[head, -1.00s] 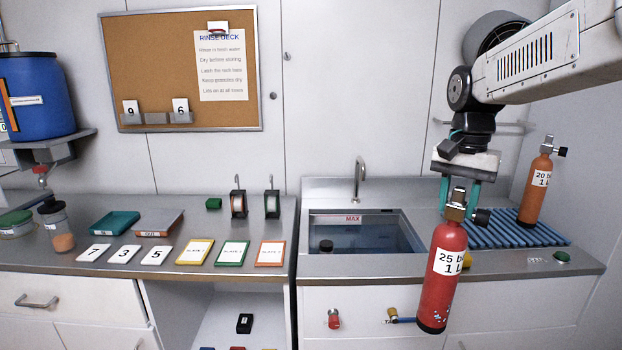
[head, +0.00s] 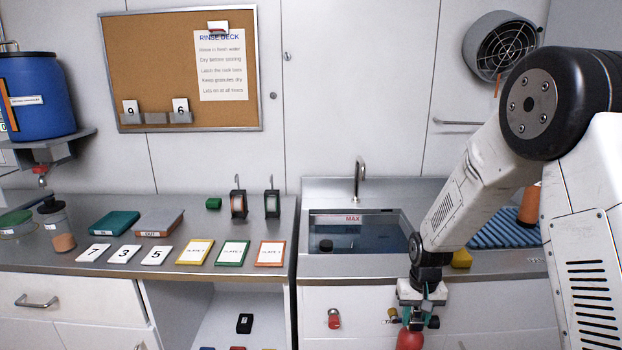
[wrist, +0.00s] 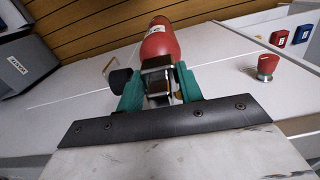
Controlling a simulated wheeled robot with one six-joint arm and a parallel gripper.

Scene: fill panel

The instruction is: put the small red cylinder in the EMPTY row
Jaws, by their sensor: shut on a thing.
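My gripper (head: 422,312) points down in front of the counter, low and right of centre in the head view. It is shut on the valve of the small red cylinder (head: 409,340), whose lower body is cut off by the frame's bottom edge. In the wrist view the green fingers of my gripper (wrist: 158,85) clamp the valve, and the red cylinder (wrist: 160,42) extends away beyond them. Its black knob (wrist: 120,80) sticks out at the left. No row marked EMPTY can be made out in either view.
An orange cylinder (head: 528,205) stands on the blue ribbed rack (head: 490,232), partly behind my arm. The sink (head: 355,240) is left of the arm. A red knob (head: 334,319) projects from the cabinet front.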

